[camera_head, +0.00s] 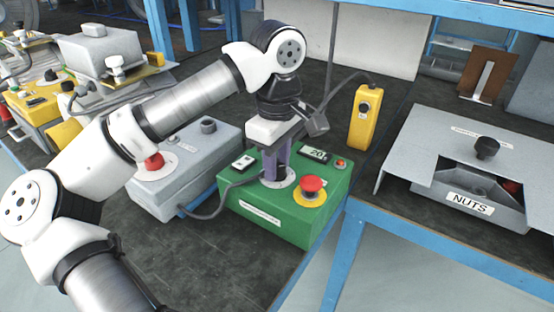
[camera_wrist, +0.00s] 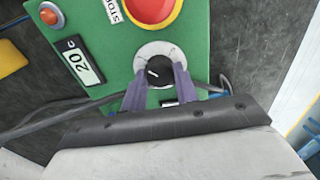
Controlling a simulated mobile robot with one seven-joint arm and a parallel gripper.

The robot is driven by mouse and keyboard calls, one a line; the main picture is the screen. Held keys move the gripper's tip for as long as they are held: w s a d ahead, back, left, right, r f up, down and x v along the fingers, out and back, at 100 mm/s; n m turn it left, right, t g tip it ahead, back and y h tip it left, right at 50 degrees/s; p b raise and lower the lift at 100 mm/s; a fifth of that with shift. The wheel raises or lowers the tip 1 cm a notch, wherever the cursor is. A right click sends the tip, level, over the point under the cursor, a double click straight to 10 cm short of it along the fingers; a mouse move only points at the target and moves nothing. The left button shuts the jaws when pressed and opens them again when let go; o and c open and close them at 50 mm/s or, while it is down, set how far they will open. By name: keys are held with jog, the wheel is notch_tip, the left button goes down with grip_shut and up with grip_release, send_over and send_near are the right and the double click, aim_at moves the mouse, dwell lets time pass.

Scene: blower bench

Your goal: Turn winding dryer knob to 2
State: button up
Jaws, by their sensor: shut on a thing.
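The green box (camera_head: 266,228) stands on the dark bench, with a display (camera_head: 318,154) reading 20, "20 C" in the wrist view. Its dark knob (camera_wrist: 159,71) sits on a pale round dial (camera_wrist: 147,51) and bears a small white pointer line, aimed left in the wrist view. Dial numbers are not legible. My gripper (camera_head: 277,174) points down over the box, its purple fingers shut on the knob from two sides; it also shows in the wrist view (camera_wrist: 160,76). In the head view the fingers hide most of the knob.
A red stop button (camera_head: 312,184) on a yellow ring sits close beside the knob. A small red lamp (camera_head: 340,164) and a white switch (camera_head: 243,162) are on the same top. A grey box (camera_head: 200,150) stands left, a yellow pendant (camera_head: 364,117) behind right.

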jog(key=o, duration=1)
jog(key=shift+c, duration=0.2)
notch_tip(320, 180, up, 14)
jog(key=p, duration=0.2)
jog(key=shift+f, duration=0.15)
